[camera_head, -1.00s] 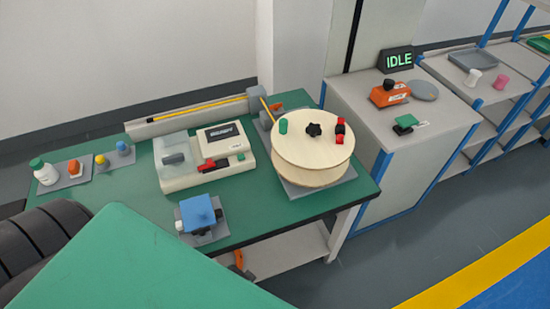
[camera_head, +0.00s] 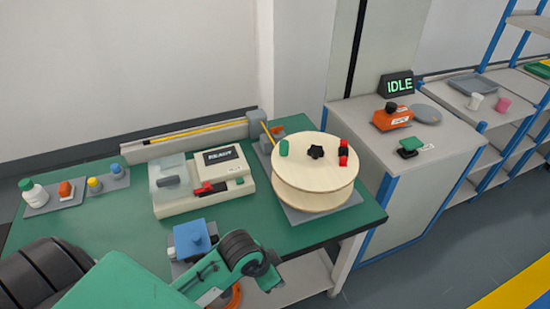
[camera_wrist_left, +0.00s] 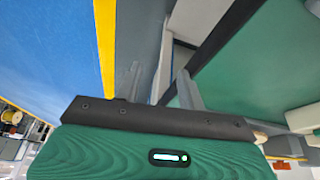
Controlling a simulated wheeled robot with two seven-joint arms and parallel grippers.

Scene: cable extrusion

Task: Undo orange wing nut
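A small orange part (camera_head: 277,132) sits by the grey block at the back of the green table, behind the wooden spool; it is too small to tell for certain that it is the wing nut. A larger orange piece (camera_head: 66,190) stands on a grey plate at the far left. My left arm reaches in from the lower left of the head view, its gripper out of sight there. In the left wrist view my left gripper (camera_wrist_left: 160,77) points at the table's edge, its two grey fingers apart with nothing seen between. My right gripper is in neither view.
The wooden spool (camera_head: 315,172) stands right of a cream machine (camera_head: 205,180). A blue-topped fixture (camera_head: 195,240) is close behind my left arm.

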